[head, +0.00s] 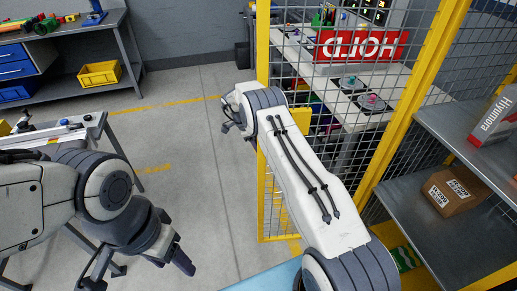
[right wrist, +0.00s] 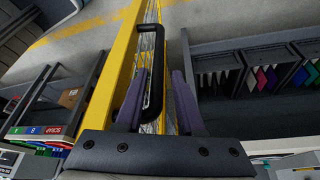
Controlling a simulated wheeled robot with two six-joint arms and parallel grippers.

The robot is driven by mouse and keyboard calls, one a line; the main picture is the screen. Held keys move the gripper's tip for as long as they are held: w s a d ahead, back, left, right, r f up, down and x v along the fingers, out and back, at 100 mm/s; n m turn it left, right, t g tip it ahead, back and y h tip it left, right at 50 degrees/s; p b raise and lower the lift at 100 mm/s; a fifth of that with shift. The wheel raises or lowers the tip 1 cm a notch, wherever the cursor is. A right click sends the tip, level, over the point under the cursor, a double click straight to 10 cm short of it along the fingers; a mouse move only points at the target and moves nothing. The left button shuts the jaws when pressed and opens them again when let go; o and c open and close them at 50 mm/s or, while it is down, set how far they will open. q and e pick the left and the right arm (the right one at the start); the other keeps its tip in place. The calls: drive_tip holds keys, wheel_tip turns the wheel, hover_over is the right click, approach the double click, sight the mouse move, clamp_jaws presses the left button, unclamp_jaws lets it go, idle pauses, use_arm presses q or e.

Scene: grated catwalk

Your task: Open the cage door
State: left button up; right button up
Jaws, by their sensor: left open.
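The cage door (head: 263,205) has a yellow frame with wire mesh and stands upright in the middle of the head view, partly hidden behind my right arm. Its yellow frame (right wrist: 112,80) also runs through the right wrist view. A black bar handle (right wrist: 153,50) is fixed along that frame. My right gripper (right wrist: 160,103) has its fingers apart, one on each side of the handle, with a gap to the right finger. I cannot tell whether the left finger touches it. My left gripper (head: 138,272) is open and empty at the lower left, away from the door.
A workbench with a yellow bin (head: 99,73) stands at the back left. A small table (head: 75,128) is near my left arm. The grey floor (head: 200,165) between is clear.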

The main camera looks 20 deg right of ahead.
drive_tip(key=shift+r, duration=0.15)
drive_tip(key=shift+w+r, duration=0.15)
drive_tip(key=shift+r, duration=0.15)
drive_tip(key=b+v, duration=0.2)
drive_tip(key=v, duration=0.7)
drive_tip(key=shift+a+r, duration=0.2)
drive_tip(key=shift+r, duration=0.05)
